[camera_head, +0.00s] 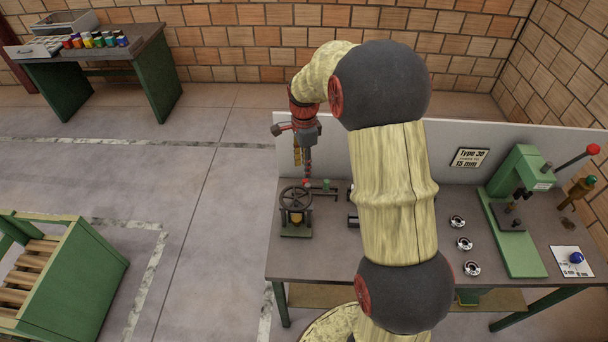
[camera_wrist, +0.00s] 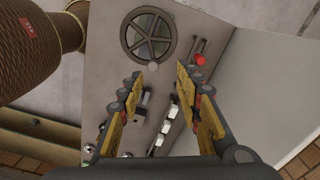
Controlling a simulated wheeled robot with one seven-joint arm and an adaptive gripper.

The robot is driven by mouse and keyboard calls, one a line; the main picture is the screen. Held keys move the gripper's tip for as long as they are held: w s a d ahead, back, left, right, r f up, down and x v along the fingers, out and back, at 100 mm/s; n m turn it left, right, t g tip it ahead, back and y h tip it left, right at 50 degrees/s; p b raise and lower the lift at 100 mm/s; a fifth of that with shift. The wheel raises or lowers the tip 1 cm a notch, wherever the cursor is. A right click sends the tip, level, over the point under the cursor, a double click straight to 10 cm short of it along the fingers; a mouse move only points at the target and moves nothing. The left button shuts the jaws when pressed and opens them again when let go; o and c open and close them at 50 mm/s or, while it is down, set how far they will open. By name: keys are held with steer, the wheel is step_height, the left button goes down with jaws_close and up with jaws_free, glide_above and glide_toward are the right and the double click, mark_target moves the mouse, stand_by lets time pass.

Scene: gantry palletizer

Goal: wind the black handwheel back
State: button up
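The black handwheel (camera_head: 295,197) is a spoked wheel lying flat on top of a small stand at the left end of the workbench. In the wrist view the handwheel (camera_wrist: 149,35) shows from above, with a pale round knob on its near rim. My gripper (camera_head: 307,180) points down just behind and above the wheel. In the wrist view my gripper (camera_wrist: 160,85) has its two yellow fingers wide apart with nothing between them. The fingertips are short of the wheel in that picture, and no contact is visible.
The workbench (camera_head: 330,262) carries a green press (camera_head: 517,210) at right and several metal rings. A red-knobbed fitting (camera_wrist: 200,60) stands close beside the wheel. A grey panel (camera_head: 330,138) with a "Type 30" sign closes the bench's back.

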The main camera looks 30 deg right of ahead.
steer(key=m, duration=0.2)
glide_above(304, 190)
steer(key=f, duration=0.6)
steer(key=shift+w+d+f+p, duration=0.15)
steer(key=shift+w+f+p, duration=0.1)
steer(key=shift+p, duration=0.1)
steer(key=shift+s+f, duration=0.25)
steer(key=shift+f, duration=0.15)
steer(key=shift+w+f, duration=0.25)
steer(key=shift+w, duration=0.05)
steer(key=shift+s+r, duration=0.1)
steer(key=shift+c, duration=0.9)
steer(key=shift+c, duration=0.6)
